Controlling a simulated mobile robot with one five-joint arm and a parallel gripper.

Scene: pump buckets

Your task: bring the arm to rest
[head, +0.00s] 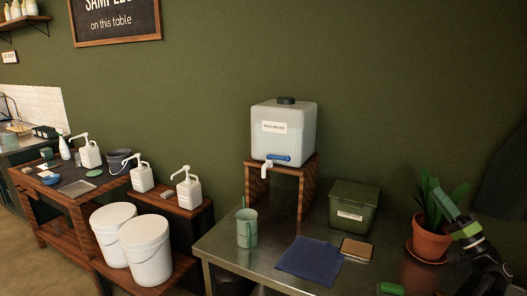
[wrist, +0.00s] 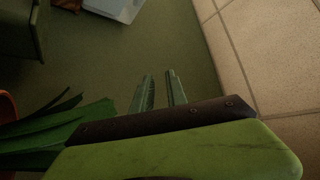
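My arm stands at the right of the head view, in front of the potted plant, with my gripper (head: 435,181) raised and tilted up to the left. In the wrist view the two narrow green fingers of my gripper (wrist: 160,80) stand apart with a gap between them. Nothing is held between them. The fingers are too small in the head view to tell apart. My arm overlaps part of the plant (head: 462,208).
White buckets (head: 145,250) and pump bottles (head: 188,190) stand left.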

